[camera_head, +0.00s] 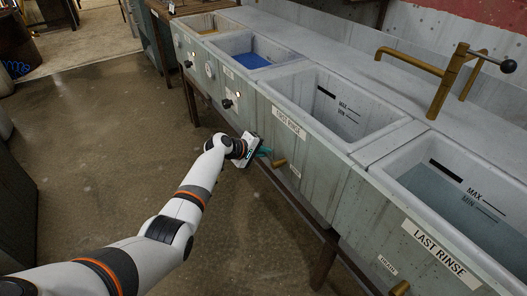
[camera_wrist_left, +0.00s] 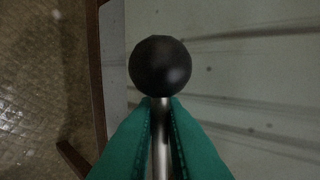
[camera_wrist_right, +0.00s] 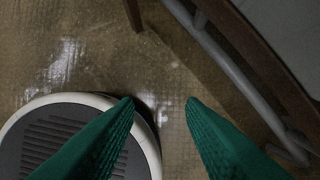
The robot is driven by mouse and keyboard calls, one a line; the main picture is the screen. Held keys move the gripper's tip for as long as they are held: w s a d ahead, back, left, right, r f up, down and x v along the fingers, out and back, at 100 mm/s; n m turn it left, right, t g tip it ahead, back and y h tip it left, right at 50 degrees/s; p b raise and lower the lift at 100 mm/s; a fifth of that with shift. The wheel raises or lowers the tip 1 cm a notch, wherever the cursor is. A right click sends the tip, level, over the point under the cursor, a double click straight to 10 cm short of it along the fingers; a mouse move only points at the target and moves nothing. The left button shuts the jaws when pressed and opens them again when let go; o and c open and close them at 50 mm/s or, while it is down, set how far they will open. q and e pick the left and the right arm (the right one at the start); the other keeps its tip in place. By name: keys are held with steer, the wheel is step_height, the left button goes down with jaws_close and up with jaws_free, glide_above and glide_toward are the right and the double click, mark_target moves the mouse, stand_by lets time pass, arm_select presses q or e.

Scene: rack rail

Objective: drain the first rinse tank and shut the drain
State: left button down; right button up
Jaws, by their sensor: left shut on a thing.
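The first rinse tank (camera_head: 330,108) is the middle basin in the head view, with MAX and MIN marks on its inner wall. No water shows in the part I can see. My left gripper (camera_head: 265,152) is at the tank's front, beside a brass drain fitting (camera_head: 280,163). In the left wrist view, its green fingers (camera_wrist_left: 160,112) are shut around a thin silver lever (camera_wrist_left: 161,135) with a black ball knob (camera_wrist_left: 160,66) beyond the fingertips. My right gripper (camera_wrist_right: 160,103) is open and empty above the floor.
The last rinse tank (camera_head: 450,222) at right holds water, with its own brass fitting (camera_head: 399,288) below. A brass tap (camera_head: 447,80) with a black knob stands behind. A blue-liquid tank (camera_head: 250,60) lies left. The concrete floor (camera_head: 110,150) is open at left.

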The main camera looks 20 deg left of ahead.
arm_select(q)
steer(key=shift+f, duration=0.15)
arm_select(e)
steer(key=shift+r, duration=0.15)
arm_select(q)
steer(key=c, duration=1.8)
jaws_free()
steer(key=shift+c, duration=0.2)
